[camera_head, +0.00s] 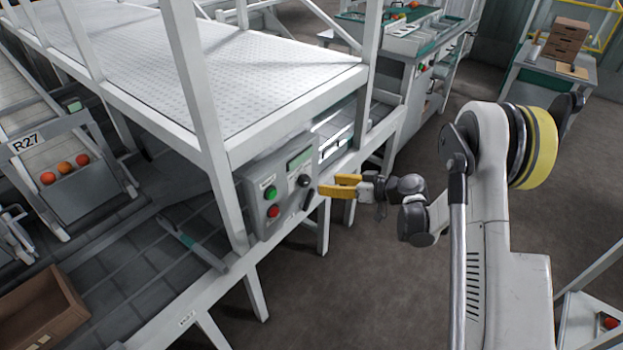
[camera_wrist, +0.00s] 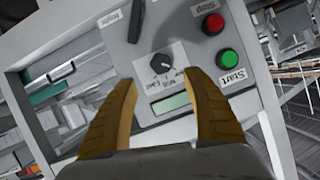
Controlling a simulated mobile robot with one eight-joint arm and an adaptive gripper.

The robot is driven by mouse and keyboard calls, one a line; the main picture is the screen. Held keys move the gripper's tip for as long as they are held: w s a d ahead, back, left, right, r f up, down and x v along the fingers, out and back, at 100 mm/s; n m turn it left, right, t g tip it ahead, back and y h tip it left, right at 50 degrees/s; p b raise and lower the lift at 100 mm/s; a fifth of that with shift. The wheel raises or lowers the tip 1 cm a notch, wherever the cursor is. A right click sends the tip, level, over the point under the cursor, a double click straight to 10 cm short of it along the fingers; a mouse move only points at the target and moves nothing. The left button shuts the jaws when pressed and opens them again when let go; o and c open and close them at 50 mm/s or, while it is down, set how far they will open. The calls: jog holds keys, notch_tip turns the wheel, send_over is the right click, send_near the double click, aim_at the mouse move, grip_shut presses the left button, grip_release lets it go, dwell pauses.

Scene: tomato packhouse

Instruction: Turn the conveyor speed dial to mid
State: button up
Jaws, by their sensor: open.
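The conveyor speed dial (camera_head: 304,181) is a small black knob on a grey control box (camera_head: 258,181) fixed to the white frame. In the wrist view the dial (camera_wrist: 160,63) sits on a white scale plate with printed labels, too small to read surely. My gripper (camera_head: 325,187) has yellow fingers and is in front of the box, near its right side. In the wrist view my gripper (camera_wrist: 160,82) is open, its two fingertips on either side of the dial's plate with nothing between them. I cannot tell whether they touch the panel.
The box also has a green start button (camera_wrist: 229,59), a red stop button (camera_wrist: 213,24), a small display (camera_wrist: 171,104) and a black handle (camera_wrist: 136,20). A white post (camera_head: 205,130) stands just left of the box.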

aim_at(308, 182)
jog(key=b+x, duration=0.3)
jog(key=x, duration=0.7)
jog(key=shift+a, duration=0.15)
jog(key=shift+r, duration=0.1)
jog(key=c, duration=1.2)
